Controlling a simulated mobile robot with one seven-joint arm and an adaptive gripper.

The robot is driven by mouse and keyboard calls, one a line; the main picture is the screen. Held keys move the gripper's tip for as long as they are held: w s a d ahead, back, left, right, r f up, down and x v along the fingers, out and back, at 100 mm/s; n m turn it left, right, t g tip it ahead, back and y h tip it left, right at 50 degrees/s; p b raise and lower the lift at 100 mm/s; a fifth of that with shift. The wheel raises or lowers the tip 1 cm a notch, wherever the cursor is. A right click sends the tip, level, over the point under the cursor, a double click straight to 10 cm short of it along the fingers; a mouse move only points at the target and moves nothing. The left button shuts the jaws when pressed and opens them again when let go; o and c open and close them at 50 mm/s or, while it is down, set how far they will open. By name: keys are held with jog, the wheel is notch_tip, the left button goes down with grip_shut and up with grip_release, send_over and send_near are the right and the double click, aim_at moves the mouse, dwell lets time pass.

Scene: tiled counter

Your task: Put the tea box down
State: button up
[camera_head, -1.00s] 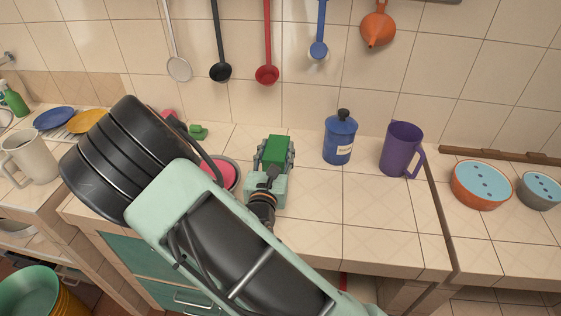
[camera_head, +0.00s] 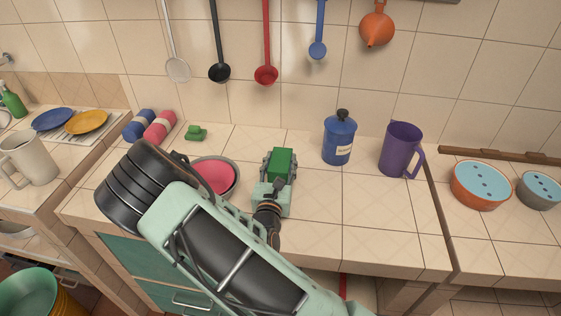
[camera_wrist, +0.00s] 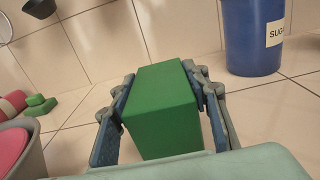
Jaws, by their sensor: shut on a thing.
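The green tea box (camera_head: 281,164) is between the fingers of my gripper (camera_head: 279,167), over the middle of the tiled counter. In the wrist view the tea box (camera_wrist: 161,105) stands roughly upright with both fingers of my gripper (camera_wrist: 160,100) pressed to its sides. The gripper is shut on it. The box's lower edge is partly hidden by the gripper body, so I cannot tell whether it touches the counter.
A grey bowl with a pink inside (camera_head: 217,175) is close on the left. A blue sugar canister (camera_head: 340,139) and a purple mug (camera_head: 401,150) stand to the right. A small green object (camera_head: 196,133) lies behind the bowl. Bare tiles (camera_head: 325,205) lie right of the gripper.

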jog(key=shift+f, duration=0.1)
jog(key=o, duration=1.2)
